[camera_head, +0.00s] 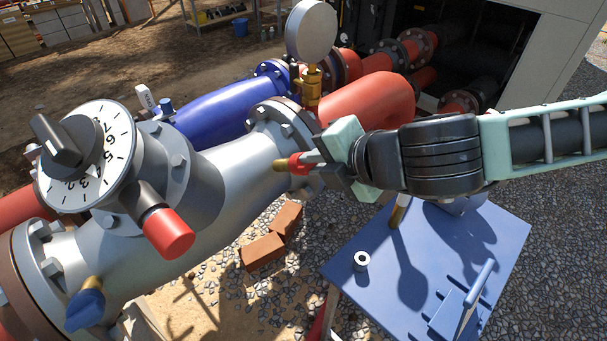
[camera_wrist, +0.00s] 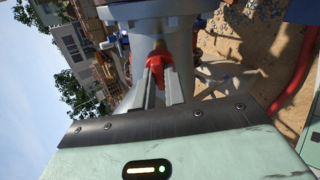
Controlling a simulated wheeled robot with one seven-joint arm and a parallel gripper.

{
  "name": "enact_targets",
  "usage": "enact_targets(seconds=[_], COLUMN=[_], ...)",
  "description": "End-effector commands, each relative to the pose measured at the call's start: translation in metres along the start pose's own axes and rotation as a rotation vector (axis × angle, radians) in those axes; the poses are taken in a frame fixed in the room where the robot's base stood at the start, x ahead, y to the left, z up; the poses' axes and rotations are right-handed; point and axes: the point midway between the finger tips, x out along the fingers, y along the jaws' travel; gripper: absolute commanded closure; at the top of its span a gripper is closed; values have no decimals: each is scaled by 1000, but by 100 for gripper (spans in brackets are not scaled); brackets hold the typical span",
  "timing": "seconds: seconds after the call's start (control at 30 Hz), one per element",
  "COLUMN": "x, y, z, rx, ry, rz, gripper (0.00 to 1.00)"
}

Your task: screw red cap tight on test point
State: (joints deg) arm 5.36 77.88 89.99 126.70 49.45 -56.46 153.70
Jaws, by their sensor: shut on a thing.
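A small red cap (camera_head: 299,163) sits at a brass test point (camera_head: 281,164) on the side of the grey valve body (camera_head: 235,175). My gripper (camera_head: 305,165) reaches in from the right, with its fingers shut on the red cap. In the wrist view the red cap (camera_wrist: 158,66) is between the two grey fingers (camera_wrist: 158,88), in line with the grey pipe body behind it. The fingers hide part of the cap. I cannot tell how far the cap is threaded on.
A larger red cap (camera_head: 168,233) and a numbered dial (camera_head: 88,157) are on the valve at left. A pressure gauge (camera_head: 312,32) stands above my gripper. A blue table (camera_head: 430,250) holding a white ring (camera_head: 361,260) is below my arm. Bricks (camera_head: 263,251) lie on the gravel.

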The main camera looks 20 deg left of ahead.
Motion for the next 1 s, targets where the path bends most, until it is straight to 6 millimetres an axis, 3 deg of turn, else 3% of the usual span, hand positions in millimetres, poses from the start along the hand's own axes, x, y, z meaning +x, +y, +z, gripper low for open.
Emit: enact_targets(seconds=[0.1,0.13,0.2,0.23,0.77,1.0], x=[1,2,2,2,1,-46], y=[-2,-2,-2,-1,0,4], z=[2,1,1,1,-1,1], rx=[19,17,15,14,8,7], ry=[-4,-4,-4,-3,1,-1], rz=[-7,-7,-7,-6,-2,-3], gripper=[100,85,66,63,59,59])
